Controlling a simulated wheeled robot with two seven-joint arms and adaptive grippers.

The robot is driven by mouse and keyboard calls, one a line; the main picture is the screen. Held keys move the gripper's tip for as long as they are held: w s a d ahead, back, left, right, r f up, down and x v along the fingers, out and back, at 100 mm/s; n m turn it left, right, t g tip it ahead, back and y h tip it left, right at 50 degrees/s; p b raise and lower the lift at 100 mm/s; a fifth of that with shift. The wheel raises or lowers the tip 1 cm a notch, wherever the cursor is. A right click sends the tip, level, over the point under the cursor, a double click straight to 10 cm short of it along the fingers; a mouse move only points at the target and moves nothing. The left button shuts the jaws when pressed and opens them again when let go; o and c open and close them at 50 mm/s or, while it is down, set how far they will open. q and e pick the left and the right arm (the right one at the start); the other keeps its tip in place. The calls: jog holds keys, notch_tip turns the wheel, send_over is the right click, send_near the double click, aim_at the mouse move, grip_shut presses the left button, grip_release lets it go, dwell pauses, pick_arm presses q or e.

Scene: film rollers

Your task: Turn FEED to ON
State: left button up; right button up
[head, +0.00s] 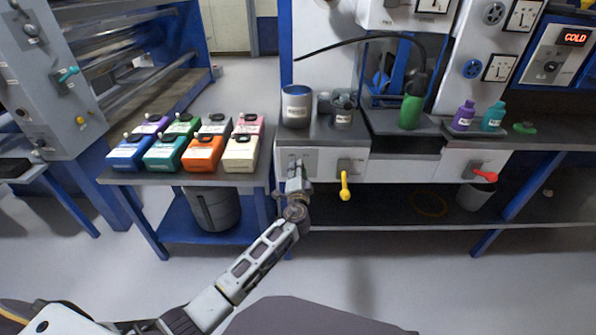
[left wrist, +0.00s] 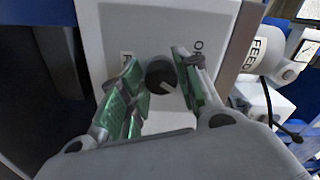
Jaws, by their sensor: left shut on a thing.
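My left gripper (head: 297,170) reaches the front panel (head: 318,158) at the left end of the bench. In the left wrist view its green-padded fingers (left wrist: 159,78) are on either side of a dark round knob (left wrist: 160,76), shut on it. The knob's pale pointer mark slants to the lower right there. A partly hidden label starting with "O" is at the upper right of the knob, and another label is to its left. A FEED label (left wrist: 251,52) shows on a white part at the right. In the head view my gripper hides the knob. My right gripper is not in view.
A yellow lever (head: 345,186) and a red lever (head: 486,176) stick out from the bench front to the right. Coloured boxes (head: 203,153) stand on the left table. A grey bin (head: 212,208) is beneath it. Bottles and a grey canister (head: 297,106) stand on the bench.

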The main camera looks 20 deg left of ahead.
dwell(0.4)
pick_arm(q)
jog(key=o, duration=0.9)
jog(key=shift+d, duration=0.1)
jog(key=shift+o, duration=0.5)
jog(key=v, duration=1.2)
